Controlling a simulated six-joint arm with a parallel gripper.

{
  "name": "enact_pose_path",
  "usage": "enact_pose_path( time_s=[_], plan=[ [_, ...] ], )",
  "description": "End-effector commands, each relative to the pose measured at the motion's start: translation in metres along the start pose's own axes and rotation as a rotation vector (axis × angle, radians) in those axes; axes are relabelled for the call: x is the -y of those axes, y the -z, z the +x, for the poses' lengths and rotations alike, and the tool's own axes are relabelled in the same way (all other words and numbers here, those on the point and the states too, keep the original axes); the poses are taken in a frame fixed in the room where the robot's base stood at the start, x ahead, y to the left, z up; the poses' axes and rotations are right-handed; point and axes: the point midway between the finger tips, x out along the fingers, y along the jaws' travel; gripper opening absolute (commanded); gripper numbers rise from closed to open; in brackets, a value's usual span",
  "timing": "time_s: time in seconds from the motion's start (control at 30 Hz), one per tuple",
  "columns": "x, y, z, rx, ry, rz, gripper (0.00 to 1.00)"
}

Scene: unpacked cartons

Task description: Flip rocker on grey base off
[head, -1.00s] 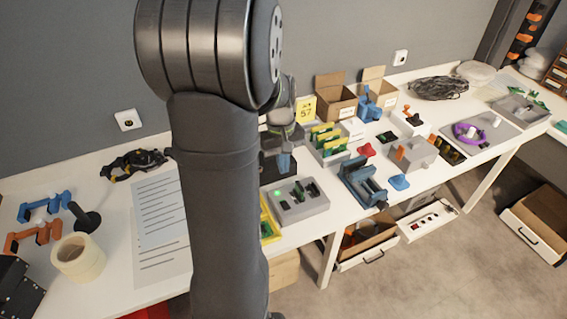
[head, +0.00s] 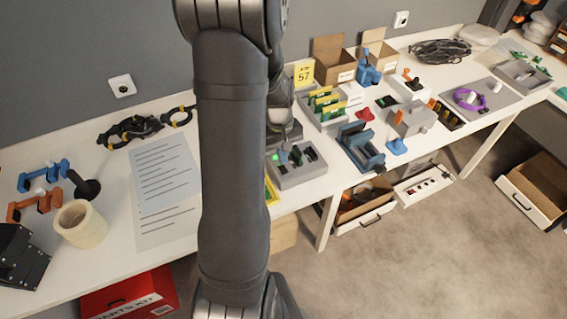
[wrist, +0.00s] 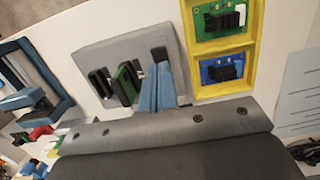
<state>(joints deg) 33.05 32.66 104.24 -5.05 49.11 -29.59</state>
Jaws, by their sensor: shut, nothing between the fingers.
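The grey base (head: 302,175) sits on the white table just right of my arm in the head view. It carries a lit green light (head: 275,157) and dark upright parts (head: 309,153). In the wrist view the grey base (wrist: 98,53) holds a black part (wrist: 100,84), a green-and-black part (wrist: 127,83) and a dark part (wrist: 159,54) behind my fingertips. My gripper (wrist: 157,82) is shut and empty, its blue fingers together over the right part of the base. They cover part of it, and I cannot tell whether they touch or which way the rocker is tipped.
A yellow tray with circuit boards (wrist: 222,46) lies close beside the base. A blue vise (head: 361,148) stands to its right, and a grey rack of green boards (head: 325,108) behind it. Paper sheets (head: 165,180) and a tape roll (head: 81,224) lie left of my arm.

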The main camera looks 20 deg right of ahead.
Motion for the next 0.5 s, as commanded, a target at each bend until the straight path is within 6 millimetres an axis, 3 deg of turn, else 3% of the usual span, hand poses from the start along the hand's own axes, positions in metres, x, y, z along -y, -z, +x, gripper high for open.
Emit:
enact_pose_path(
  time_s=[0.2, 0.5],
  plan=[
    [0.000, 0.000, 0.029, 0.002, 0.001, 0.000, 0.00],
    [0.000, 0.000, 0.036, -0.001, 0.000, 0.001, 0.00]
  ],
)
